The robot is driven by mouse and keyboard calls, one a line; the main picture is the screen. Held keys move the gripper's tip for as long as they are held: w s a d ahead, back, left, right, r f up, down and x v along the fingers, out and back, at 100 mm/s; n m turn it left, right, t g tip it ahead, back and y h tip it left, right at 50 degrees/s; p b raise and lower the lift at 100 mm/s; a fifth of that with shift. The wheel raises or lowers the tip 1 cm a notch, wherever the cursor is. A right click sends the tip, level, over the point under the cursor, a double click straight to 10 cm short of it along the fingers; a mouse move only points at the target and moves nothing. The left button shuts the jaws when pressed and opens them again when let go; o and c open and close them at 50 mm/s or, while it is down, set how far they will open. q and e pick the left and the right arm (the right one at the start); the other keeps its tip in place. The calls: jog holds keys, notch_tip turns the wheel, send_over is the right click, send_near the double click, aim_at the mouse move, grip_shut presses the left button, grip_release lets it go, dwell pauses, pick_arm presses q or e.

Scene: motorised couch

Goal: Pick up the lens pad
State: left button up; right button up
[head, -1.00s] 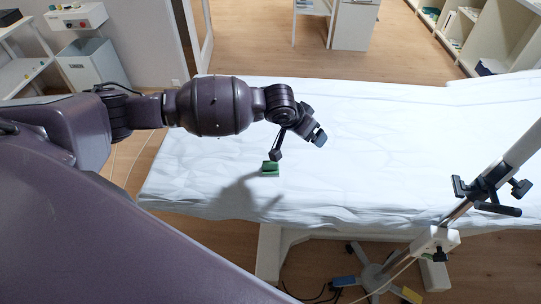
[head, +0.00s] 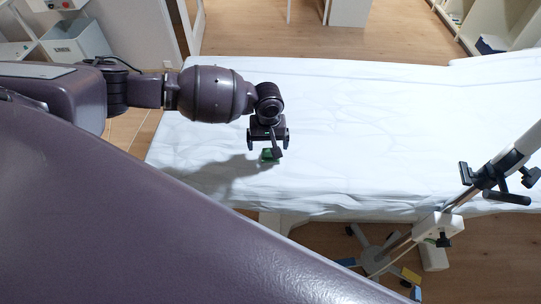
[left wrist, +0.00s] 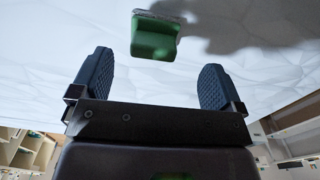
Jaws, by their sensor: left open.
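The lens pad appears to be the small green block (head: 269,157) on the white couch, partly hidden under my left gripper in the head view. In the left wrist view the green block (left wrist: 154,38) shows beyond the fingertips, with a pale, rough edge at its top. My left gripper (head: 268,139) is open, close to the block in the head view. In the left wrist view the two dark fingers of my left gripper (left wrist: 157,62) are wide apart, with nothing between them. The block lies ahead of the gap, roughly centred. My right gripper is not in view.
The couch (head: 370,130) has a wrinkled white cover, bare around the block. A stand with black clamps (head: 492,183) rises at the right, by the couch's near edge. A white cabinet (head: 75,42) stands at the far left. Shelves (head: 495,28) stand at the far right.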

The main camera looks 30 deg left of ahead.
aim_at(270, 154)
pick_arm(q)
jog(key=shift+f, duration=0.5)
jog(key=f, duration=0.4)
jog(key=shift+w+d+f, duration=0.1)
jog(key=shift+w+d, duration=0.1)
jog(key=shift+d, duration=0.15)
jog(key=shift+f, duration=0.3)
jog(key=c, duration=1)
jog(key=shift+r, duration=0.55)
notch_tip(270, 154, up, 19)
jog(key=p, duration=0.1)
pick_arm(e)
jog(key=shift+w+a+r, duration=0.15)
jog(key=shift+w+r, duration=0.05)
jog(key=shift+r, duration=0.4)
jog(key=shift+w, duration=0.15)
